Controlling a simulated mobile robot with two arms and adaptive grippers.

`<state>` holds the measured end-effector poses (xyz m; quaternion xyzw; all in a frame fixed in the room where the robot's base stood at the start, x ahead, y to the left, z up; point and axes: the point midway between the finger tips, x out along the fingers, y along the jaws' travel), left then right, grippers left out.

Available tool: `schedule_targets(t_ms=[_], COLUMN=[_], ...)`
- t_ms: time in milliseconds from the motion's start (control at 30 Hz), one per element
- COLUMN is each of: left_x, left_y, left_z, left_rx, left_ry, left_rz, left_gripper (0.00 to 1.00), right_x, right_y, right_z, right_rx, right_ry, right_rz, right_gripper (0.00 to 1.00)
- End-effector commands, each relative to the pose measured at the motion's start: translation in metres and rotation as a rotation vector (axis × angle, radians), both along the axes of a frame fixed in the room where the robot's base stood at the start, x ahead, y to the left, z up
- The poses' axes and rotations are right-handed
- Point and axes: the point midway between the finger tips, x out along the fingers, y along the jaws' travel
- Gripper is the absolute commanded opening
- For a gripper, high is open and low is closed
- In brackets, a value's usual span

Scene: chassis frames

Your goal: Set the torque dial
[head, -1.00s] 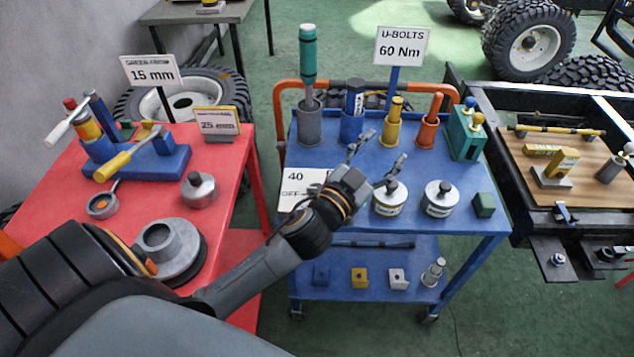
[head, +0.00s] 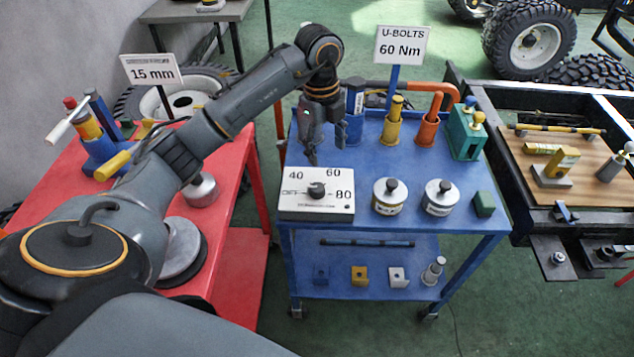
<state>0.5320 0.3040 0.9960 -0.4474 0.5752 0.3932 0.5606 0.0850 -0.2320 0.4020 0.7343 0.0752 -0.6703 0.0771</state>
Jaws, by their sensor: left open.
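The torque dial is a dark round knob (head: 316,189) on a white dial box (head: 290,206) at the left front of the blue cart's top. The box is marked OFF, 40, 60 and 80. The knob's pointer is too small to read surely. A sign (head: 400,46) on a blue post reads U-BOLTS 60 Nm. My left gripper (head: 325,164) points down, open and empty, just above and behind the knob in the picture, apart from it. My right gripper is not in view.
The blue cart (head: 400,228) carries two grey round canisters (head: 389,196) (head: 438,197) right of the box, and yellow (head: 393,127) and orange (head: 426,132) tool cups behind. A red table (head: 232,170) with tools stands left. My arm hides the grey cup.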

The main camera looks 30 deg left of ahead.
Motion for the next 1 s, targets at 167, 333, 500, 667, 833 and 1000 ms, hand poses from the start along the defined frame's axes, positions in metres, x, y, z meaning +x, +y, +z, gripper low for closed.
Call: schedule_targets(t_ms=[167,333,500,667,833,1000], left_x=[-0.004,-0.005,-0.006,-0.005,-0.005,-0.004], left_y=[0.022,0.021,0.021,0.020,0.021,0.021], left_z=[0.001,-0.024,-0.059,-0.092,-0.117,-0.129], left_rx=[0.076,0.074,0.074,0.072,0.072,0.072], left_ry=[0.033,0.038,0.038,0.038,0.034,0.032], left_rz=[0.065,0.064,0.064,0.063,0.062,0.062], left_gripper=[0.60,0.60,0.60,0.60,0.60,0.60], right_x=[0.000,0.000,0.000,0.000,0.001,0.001], right_y=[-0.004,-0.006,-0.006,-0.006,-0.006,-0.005], right_z=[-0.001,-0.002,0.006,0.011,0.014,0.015], right_rx=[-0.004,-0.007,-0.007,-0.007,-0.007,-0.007], right_ry=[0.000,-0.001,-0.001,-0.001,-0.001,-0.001], right_rz=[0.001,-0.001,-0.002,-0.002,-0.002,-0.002], right_gripper=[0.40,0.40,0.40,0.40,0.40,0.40])
